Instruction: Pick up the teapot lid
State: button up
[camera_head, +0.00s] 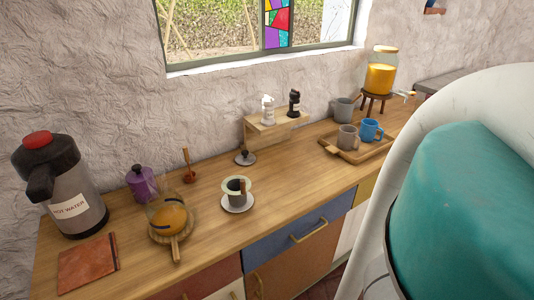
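A small grey disc with a dark knob (245,158) lies on the wooden counter (210,185), in front of the small wooden shelf; it looks like the teapot lid. A rounded vessel with orange contents (168,217), perhaps the glass teapot, stands on a round wooden board with a handle (176,250) at the left front. Its top is hard to make out. My arm, white and teal, fills the right side of the view in the foreground. My gripper's fingers are not visible.
A hot water dispenser (75,190), purple canister (142,183) and reddish-brown slab (88,264) are at left. A cup on a saucer (237,205) stands before the disc. The shelf (258,126) holds two bottles. A mug tray (376,151) and drink dispenser (381,76) are at right.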

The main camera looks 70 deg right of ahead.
aim_at(245, 158)
jog(key=z, duration=1.4)
